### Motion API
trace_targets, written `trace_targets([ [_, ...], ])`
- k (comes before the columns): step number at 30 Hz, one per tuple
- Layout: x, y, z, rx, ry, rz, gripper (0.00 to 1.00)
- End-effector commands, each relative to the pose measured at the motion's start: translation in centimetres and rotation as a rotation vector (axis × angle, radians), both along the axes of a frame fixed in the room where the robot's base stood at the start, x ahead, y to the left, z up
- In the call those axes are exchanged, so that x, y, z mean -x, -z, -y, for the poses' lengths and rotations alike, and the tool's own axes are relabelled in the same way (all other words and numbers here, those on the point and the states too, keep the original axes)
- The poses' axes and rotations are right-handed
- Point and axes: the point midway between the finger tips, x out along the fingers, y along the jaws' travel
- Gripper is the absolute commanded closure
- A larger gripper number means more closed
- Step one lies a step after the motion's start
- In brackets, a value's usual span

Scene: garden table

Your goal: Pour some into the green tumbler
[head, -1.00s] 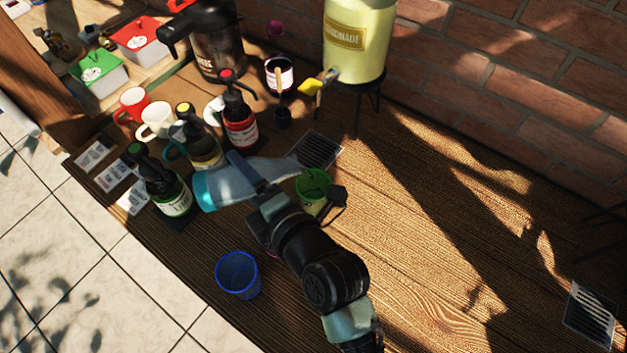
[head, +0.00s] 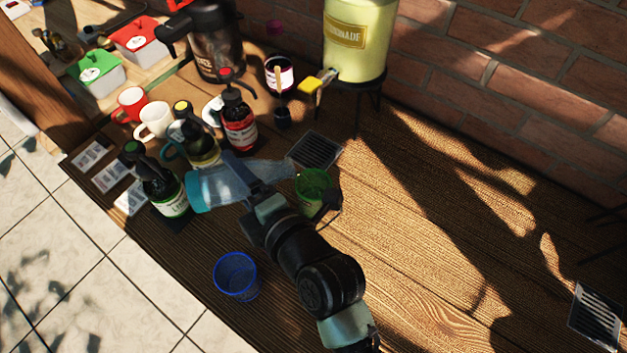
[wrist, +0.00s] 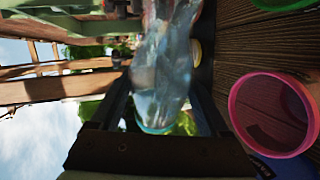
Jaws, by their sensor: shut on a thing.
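My gripper (head: 262,192) is shut on a clear bluish carafe (head: 235,183) with a teal base. The carafe lies nearly on its side in the head view, base to the left and narrower end to the right. That end is close to the rim of the green tumbler (head: 314,183), which stands upright, partly hidden by my arm. I cannot tell whether liquid is flowing. In the wrist view the carafe (wrist: 165,75) is between my fingers (wrist: 160,110), and the green tumbler's edge (wrist: 285,3) shows at the top right.
A blue tumbler (head: 236,276) stands near the front edge. A pink tumbler (wrist: 270,112) shows in the wrist view. Pump bottles (head: 160,190) and mugs (head: 153,120) crowd the left. A lemonade dispenser (head: 357,40) stands behind. The table's right side (head: 440,230) is mostly clear.

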Motion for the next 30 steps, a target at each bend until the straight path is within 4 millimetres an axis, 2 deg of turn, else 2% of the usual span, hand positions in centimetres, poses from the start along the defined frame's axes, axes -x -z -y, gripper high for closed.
trace_targets([
  [3,0.1,-1.6,-0.2,0.083,-0.003,0.027,1.0],
  [7,0.2,-2.1,-0.8,0.203,-0.005,0.068,1.0],
  [13,0.3,-1.2,-1.2,0.274,-0.006,0.096,1.0],
  [22,0.1,-1.5,-0.8,0.387,-0.003,0.131,1.0],
  [30,0.1,-1.3,-0.7,0.411,-0.002,0.137,1.0],
])
